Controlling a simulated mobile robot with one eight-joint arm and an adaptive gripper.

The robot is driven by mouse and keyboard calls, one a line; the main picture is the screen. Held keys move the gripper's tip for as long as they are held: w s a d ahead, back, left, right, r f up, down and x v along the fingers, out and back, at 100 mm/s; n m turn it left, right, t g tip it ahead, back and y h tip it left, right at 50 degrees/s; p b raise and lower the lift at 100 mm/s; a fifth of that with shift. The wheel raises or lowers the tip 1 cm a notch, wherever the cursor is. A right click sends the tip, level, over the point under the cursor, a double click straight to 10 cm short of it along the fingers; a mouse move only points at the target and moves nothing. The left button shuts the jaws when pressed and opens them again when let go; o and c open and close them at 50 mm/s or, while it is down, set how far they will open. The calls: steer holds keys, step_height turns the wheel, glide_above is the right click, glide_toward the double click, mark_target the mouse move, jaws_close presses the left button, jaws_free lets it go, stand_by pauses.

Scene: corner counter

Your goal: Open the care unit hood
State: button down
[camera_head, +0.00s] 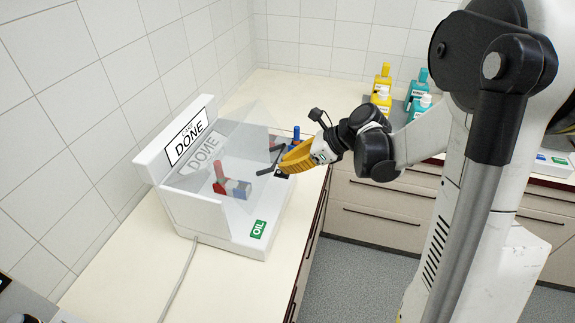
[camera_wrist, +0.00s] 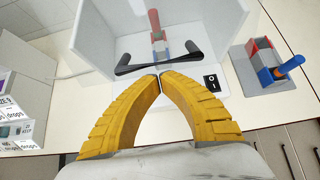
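The care unit (camera_head: 185,205) is a white box on the counter, with a "DONE" screen at its back and a green "OIL" label. Its clear hood (camera_head: 245,130) slopes over the front, and a red and blue item (camera_head: 235,187) shows through it. The hood's black handle (camera_head: 266,170) is at its front edge, and it also shows in the wrist view (camera_wrist: 130,68). My yellow-fingered gripper (camera_head: 282,169) is right at the handle. In the wrist view its fingertips (camera_wrist: 160,77) meet just in front of the bar's middle. Nothing is seen between them; contact with the bar is unclear.
A black switch (camera_wrist: 211,83) is right of my fingertips. A grey stand with a red and blue tool (camera_wrist: 268,65) is beside the unit. Yellow bottles (camera_head: 382,85) and teal bottles (camera_head: 417,90) stand on the back counter. A cable (camera_head: 180,275) runs along the left counter.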

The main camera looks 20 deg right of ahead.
steer(key=r+h+p, duration=0.1)
steer(key=r+p, duration=0.2)
steer(key=a+r+g+h+p, duration=0.1)
steer(key=r+p, duration=0.2)
steer(key=w+r+g+h+p, duration=0.1)
steer(key=r+p, duration=0.2)
steer(key=r, duration=0.1)
steer(key=shift+a+r, duration=0.1)
steer(key=shift+a, duration=0.25)
steer(key=w+a+r+g+h+p, duration=0.2)
steer(key=w+a+r+h+p, duration=0.1)
steer(key=r, duration=0.6)
steer(key=shift+w+a+g+h+p, duration=0.45)
steer(key=shift+a+p, duration=0.55)
steer(key=shift+p, duration=0.5)
steer(key=shift+d+f, duration=0.1)
